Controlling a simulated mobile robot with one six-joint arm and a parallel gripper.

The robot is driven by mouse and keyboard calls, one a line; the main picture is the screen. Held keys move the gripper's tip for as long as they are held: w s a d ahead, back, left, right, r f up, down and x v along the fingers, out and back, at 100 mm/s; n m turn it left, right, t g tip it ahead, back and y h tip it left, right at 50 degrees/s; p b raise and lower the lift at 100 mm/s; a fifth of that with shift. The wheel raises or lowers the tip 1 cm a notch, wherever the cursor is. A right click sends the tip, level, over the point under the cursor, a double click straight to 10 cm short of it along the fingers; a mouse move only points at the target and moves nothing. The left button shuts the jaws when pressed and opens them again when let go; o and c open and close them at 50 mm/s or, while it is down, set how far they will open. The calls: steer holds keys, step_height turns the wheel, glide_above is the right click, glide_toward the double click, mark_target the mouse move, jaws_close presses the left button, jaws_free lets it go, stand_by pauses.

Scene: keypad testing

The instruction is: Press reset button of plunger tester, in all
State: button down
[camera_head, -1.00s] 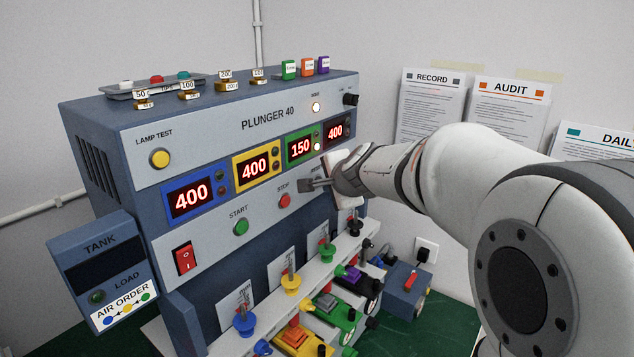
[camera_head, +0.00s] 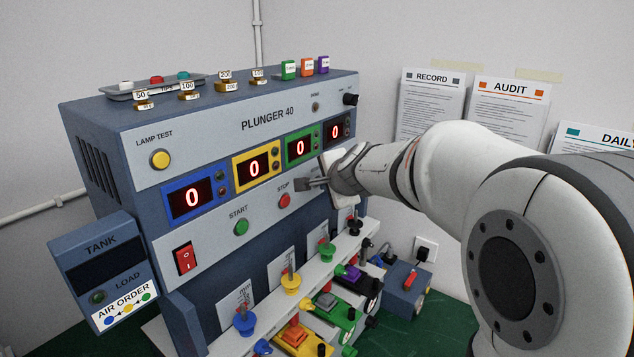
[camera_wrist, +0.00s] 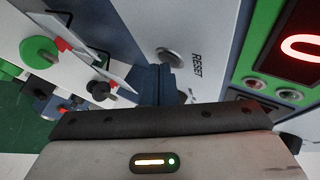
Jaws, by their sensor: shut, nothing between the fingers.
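The plunger tester (camera_head: 240,130) is a grey-blue cabinet labelled PLUNGER 40. Its blue, yellow, green and dark-framed displays all read 0. The reset button (camera_wrist: 170,57) is round and grey, beside the word RESET in the wrist view; in the head view my gripper and wrist hide it. My gripper (camera_head: 304,184) is shut and empty in front of the panel, right of the red STOP button (camera_head: 284,201). In the wrist view its fingertips (camera_wrist: 153,72) lie just beside the reset button; I cannot tell whether they touch it.
The green START button (camera_head: 241,227), yellow LAMP TEST button (camera_head: 160,159) and red rocker switch (camera_head: 184,259) are on the same panel. Coloured plungers (camera_head: 290,282) stand on a shelf below. A tank box (camera_head: 100,270) is at left. Papers (camera_head: 510,115) hang on the wall.

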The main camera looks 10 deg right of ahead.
steer(key=shift+s+d+b, duration=0.5)
steer(key=shift+s, duration=0.05)
steer(key=shift+s+d+b, duration=1.55)
steer(key=shift+s+d, duration=0.2)
steer(key=shift+d, duration=0.05)
